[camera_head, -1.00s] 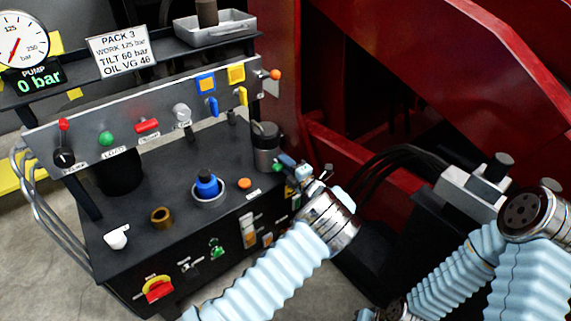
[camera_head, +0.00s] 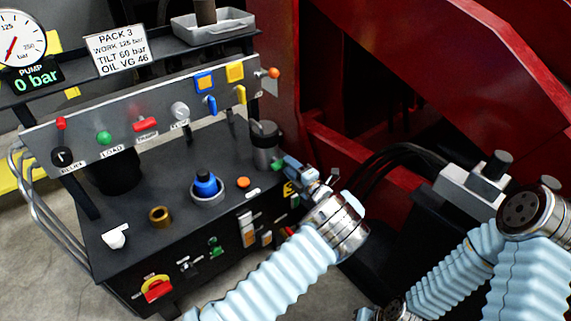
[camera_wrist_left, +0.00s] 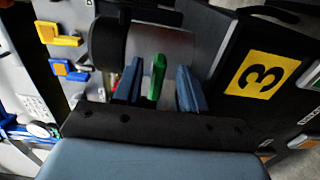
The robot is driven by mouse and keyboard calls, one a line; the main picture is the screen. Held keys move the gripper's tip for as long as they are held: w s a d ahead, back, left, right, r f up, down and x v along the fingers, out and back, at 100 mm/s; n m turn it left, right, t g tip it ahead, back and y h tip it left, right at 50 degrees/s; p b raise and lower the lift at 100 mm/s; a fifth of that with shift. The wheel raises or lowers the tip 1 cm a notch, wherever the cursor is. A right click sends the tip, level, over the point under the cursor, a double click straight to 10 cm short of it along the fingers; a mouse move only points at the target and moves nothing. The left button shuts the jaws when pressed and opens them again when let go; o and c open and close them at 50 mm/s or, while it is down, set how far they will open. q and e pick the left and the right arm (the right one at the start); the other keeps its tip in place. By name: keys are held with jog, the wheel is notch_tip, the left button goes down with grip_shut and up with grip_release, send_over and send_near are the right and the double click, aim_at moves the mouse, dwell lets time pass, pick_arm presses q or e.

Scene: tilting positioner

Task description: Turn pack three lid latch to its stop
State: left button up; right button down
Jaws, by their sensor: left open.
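In the left wrist view a green latch (camera_wrist_left: 157,77) stands upright between the two blue fingers of my left gripper (camera_wrist_left: 159,88). The fingers are open, with a visible gap on each side of the latch. The latch lies in front of a grey cylinder with a black end. In the head view my left gripper (camera_head: 293,166) is at the right end of the black pack cabinet (camera_head: 135,205), beside the grey canister (camera_head: 265,152). The latch is hard to make out there. My right gripper does not show.
A yellow label with a 3 (camera_wrist_left: 262,75) is right of the fingers in the wrist view. Yellow (camera_wrist_left: 57,35) and blue (camera_wrist_left: 69,70) levers are at its left. Black hoses (camera_head: 400,158) and a red steel frame (camera_head: 440,40) stand right of the cabinet.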

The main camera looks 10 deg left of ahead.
pick_arm(q)
jog(key=v, duration=1)
jog(key=shift+s+d+b, duration=0.2)
jog(key=shift+d+b, duration=0.05)
jog(key=shift+b, duration=0.15)
jog(key=shift+a, duration=0.1)
